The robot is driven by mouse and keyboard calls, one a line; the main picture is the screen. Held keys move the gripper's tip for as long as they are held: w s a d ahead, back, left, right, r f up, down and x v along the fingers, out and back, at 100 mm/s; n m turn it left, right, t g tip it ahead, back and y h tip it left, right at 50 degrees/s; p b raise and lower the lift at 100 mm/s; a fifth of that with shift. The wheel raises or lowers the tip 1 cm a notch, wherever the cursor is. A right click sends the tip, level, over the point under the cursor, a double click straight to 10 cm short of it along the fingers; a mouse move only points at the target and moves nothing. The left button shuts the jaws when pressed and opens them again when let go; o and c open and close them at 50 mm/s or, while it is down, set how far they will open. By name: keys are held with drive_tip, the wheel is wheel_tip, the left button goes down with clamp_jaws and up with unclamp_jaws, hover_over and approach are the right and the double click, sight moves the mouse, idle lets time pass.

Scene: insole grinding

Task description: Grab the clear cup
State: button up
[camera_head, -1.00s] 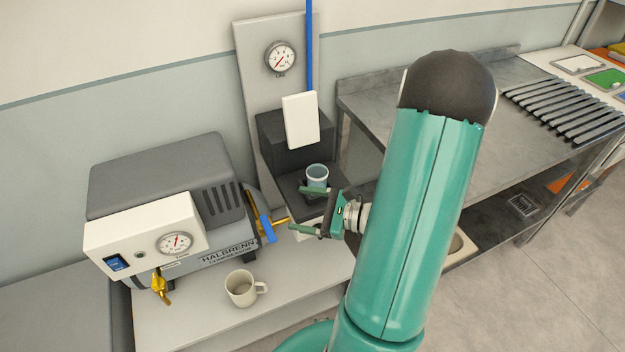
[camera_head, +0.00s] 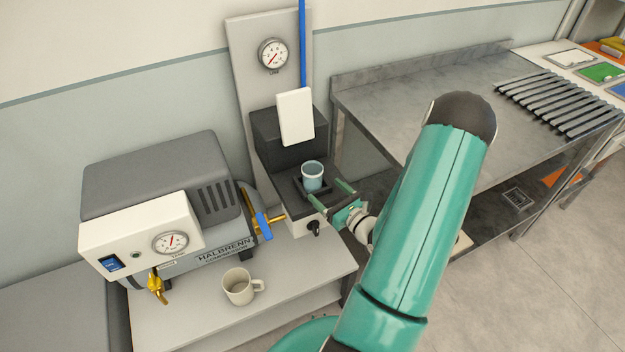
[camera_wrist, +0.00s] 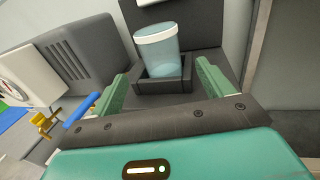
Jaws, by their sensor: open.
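The clear cup (camera_head: 312,177) is bluish and see-through with a pale rim. It stands upright in a dark square holder (camera_head: 326,188) on the dark machine's ledge. In the wrist view the cup (camera_wrist: 159,55) is just beyond the fingers and between their lines, its base hidden by the holder's front wall. My gripper (camera_head: 329,193) is open and empty, with its two green fingers pointing toward the cup, short of it. In the wrist view my gripper (camera_wrist: 160,85) has one finger to each side, and the cup is apart from both.
A grey compressor (camera_head: 165,200) with a gauge stands at left. A beige mug (camera_head: 239,287) sits on the bench in front. The white panel (camera_head: 296,117) hangs just behind and above the cup. A blue-handled valve (camera_head: 262,226) is left of my gripper. A metal table (camera_head: 430,110) is at right.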

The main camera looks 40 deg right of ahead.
sight(319, 182)
drive_tip(key=w, duration=0.5)
drive_tip(key=shift+w+d, duration=0.2)
drive_tip(key=shift+d, duration=0.05)
drive_tip(key=c, duration=1.1)
drive_tip(key=shift+r, duration=0.15)
